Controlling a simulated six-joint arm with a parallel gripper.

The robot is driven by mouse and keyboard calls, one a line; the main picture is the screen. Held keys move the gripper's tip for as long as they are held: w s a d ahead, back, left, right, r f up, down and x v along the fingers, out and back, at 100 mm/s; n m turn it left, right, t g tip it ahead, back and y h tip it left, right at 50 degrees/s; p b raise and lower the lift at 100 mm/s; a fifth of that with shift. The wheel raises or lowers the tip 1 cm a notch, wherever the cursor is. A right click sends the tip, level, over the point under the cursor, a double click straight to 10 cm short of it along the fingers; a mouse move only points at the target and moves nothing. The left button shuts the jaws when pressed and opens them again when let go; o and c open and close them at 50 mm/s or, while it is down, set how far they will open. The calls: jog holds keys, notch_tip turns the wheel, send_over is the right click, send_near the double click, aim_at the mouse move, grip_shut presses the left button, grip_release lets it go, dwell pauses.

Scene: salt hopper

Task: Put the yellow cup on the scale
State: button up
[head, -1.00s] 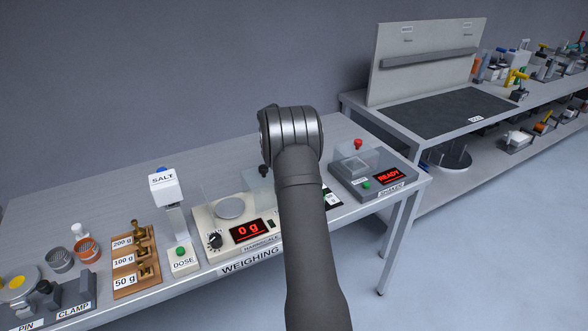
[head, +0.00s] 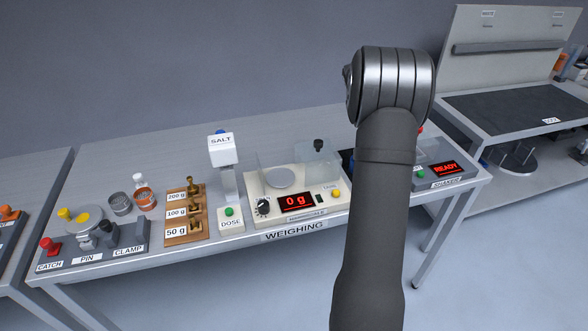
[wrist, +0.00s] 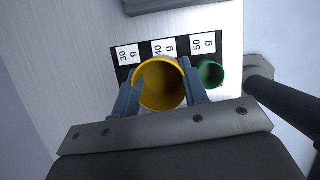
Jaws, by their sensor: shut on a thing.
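In the wrist view my gripper (wrist: 160,98) is shut on the yellow cup (wrist: 147,97), one finger on each side of its rim. The cup looks empty inside. It appears over or near the middle of a black strip with labels for 30, 40 and 50 g; I cannot tell whether it is lifted. In the head view my arm hides the gripper and cup. The scale (head: 252,204) stands on the bench left of my arm. Its round pan (head: 279,178) is bare and its red display reads 0 g.
A green cup (wrist: 210,73) sits by the 50 g label, close to the right finger. A clear shield with a dark knob (head: 318,146) stands at the scale's right. The salt dispenser (head: 222,150) and brass weights (head: 194,188) are left of the scale. The shaker (head: 452,178) is to the right.

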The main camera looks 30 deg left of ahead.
jog(key=s+a+r+n, duration=0.1)
jog(key=s+a, duration=0.1)
jog(key=a, duration=0.1)
jog(key=s+a+r+n, duration=0.1)
jog(key=s+a, duration=0.2)
jog(key=a, duration=0.1)
jog(key=s+a+r+n+y, duration=0.1)
jog(key=s+a+r, duration=0.1)
jog(key=a, duration=0.2)
jog(key=shift+s+n+t, duration=0.25)
jog(key=shift+n+t, duration=0.05)
jog(key=shift+t, duration=0.1)
jog(key=shift+n+y, duration=0.4)
jog(key=shift+n, duration=0.5)
jog(key=s+a, duration=0.4)
jog(key=s, duration=0.1)
jog(key=shift+a+r, duration=0.35)
jog(key=shift+a, duration=0.05)
jog(key=s+a+f+n+y, duration=0.1)
jog(key=s+a+f+n, duration=0.1)
jog(key=s+a, duration=0.45)
send_near(283, 173)
jog(key=shift+w+f+n, duration=0.25)
jog(key=shift+w+n, duration=0.05)
jog(key=shift+w, duration=0.55)
jog(key=shift+f, duration=2.4)
jog(key=shift+f, duration=0.2)
jog(key=o, duration=0.9)
jog(key=shift+o, duration=0.2)
jog(key=shift+r, duration=0.15)
